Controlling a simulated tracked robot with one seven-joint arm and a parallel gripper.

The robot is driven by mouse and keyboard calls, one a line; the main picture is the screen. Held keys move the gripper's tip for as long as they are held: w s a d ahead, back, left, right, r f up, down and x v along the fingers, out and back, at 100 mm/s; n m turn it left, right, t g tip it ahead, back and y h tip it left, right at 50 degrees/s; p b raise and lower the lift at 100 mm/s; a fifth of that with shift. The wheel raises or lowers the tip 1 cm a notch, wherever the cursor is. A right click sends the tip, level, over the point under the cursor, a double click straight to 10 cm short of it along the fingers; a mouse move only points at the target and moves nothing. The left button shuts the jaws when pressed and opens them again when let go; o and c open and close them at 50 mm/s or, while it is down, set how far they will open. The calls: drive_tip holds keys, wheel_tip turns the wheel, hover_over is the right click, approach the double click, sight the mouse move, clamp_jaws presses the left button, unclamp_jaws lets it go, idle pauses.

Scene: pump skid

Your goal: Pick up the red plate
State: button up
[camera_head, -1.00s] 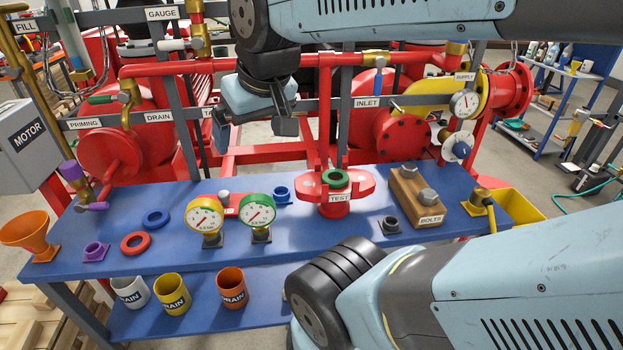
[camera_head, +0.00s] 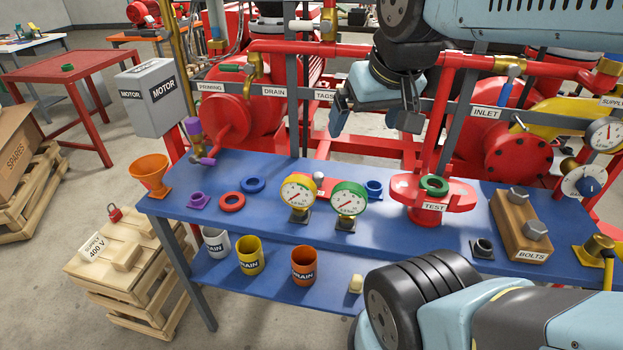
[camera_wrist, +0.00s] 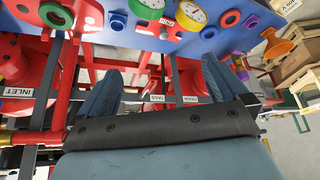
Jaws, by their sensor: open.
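A small red plate (camera_head: 320,186) with a white knob lies on the blue bench (camera_head: 425,252), partly hidden behind two dial gauges. In the wrist view the red plate (camera_wrist: 167,20) shows at the top, between the yellow and green gauges, with its knob towards me. My gripper (camera_head: 374,120) hangs in the air behind the bench, right of the plate in the head view. In the wrist view my gripper (camera_wrist: 158,88) has its two blue fingers wide apart, with nothing between them.
The yellow gauge (camera_head: 298,195) and green gauge (camera_head: 348,202) stand in front of the plate. The red TEST flange (camera_head: 450,194) is to its right; red and blue rings lie left. Red pipes and a grey post flank the space behind the bench.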

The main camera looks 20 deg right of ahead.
sight(318, 175)
drive_tip(key=shift+c, duration=0.3)
